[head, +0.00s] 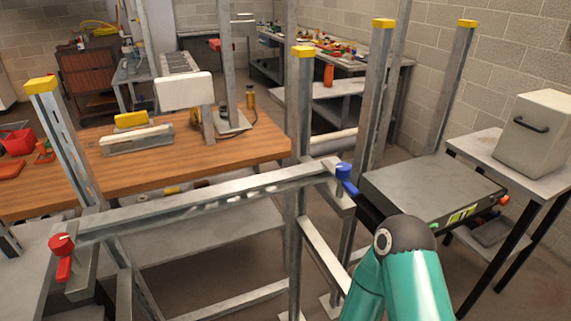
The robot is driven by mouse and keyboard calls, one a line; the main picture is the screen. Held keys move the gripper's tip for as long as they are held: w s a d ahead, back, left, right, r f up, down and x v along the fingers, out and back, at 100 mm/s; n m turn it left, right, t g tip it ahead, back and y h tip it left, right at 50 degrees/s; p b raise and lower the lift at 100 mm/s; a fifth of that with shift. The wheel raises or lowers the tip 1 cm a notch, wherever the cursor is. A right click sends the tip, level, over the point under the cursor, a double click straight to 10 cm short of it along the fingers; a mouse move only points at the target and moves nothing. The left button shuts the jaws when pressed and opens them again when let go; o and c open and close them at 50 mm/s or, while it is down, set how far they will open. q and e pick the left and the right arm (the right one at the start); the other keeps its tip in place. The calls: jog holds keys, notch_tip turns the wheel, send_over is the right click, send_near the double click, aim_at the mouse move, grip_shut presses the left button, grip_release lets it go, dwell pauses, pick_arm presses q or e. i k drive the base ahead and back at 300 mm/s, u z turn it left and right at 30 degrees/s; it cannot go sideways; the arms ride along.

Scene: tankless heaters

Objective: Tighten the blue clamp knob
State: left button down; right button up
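The blue clamp knob (346,179) sits at the right end of a horizontal metal rail (210,201), against an upright steel post. Its lever points down and to the right. A red clamp knob (63,257) is at the left end of the same rail, with its lever hanging down. My teal and dark grey arm rises from the bottom right in the head view, with its top joint a little below and right of the blue knob. Neither gripper can be seen.
Upright posts with yellow caps (303,51) stand around the rail. A wooden workbench (240,150) is behind it. A dark flat conveyor-like unit (432,190) lies right of the blue knob, and a grey box (536,135) stands on a side table (490,150).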

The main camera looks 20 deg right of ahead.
aim_at(343, 170)
jog(key=u, duration=0.8)
jog(key=k, duration=1.6)
jog(key=z, duration=0.7)
jog(key=i, duration=1)
jog(key=z, duration=0.05)
